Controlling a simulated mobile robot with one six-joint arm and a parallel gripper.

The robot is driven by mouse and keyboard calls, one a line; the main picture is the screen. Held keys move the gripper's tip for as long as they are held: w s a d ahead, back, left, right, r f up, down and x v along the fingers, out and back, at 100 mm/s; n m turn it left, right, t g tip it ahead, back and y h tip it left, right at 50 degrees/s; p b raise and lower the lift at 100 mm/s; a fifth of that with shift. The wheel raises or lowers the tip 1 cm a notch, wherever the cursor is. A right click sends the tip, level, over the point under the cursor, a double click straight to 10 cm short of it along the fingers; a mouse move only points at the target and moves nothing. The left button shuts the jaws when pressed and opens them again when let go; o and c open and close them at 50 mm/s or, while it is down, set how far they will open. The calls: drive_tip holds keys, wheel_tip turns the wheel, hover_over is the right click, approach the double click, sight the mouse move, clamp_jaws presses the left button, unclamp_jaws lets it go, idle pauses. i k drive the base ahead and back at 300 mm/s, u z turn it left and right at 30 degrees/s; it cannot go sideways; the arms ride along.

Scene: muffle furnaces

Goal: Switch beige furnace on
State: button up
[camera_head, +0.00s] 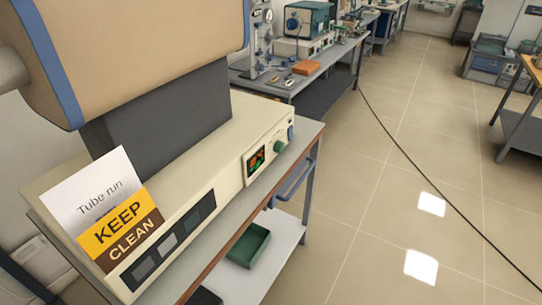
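The beige furnace (150,45) stands close on the left, cut off by the picture's top and left edges. Its upper body has blue bands and rests on a dark grey block above a cream control base (225,150). The base's front carries a dark panel strip (168,243), a small display (256,160) with lit red and green marks, and a green knob (280,147). A small blue part (291,132) sits at the far end of the front. I cannot tell which part is the power switch or its position. My gripper is not in view.
A white "Tube run" card (95,192) and a yellow-brown "KEEP CLEAN" sign (120,228) are at the base's near end. A green tray (249,245) lies on the shelf below. Another bench with equipment (340,50) stands behind. Tiled floor to the right is clear except a black cable (430,180).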

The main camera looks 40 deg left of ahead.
sight(290, 131)
drive_tip(key=i, duration=1.3)
drive_tip(key=z, duration=0.35)
drive_tip(key=k, duration=0.15)
drive_tip(key=u, duration=3.05)
drive_tip(key=i, duration=0.3)
drive_tip(key=z, duration=0.1)
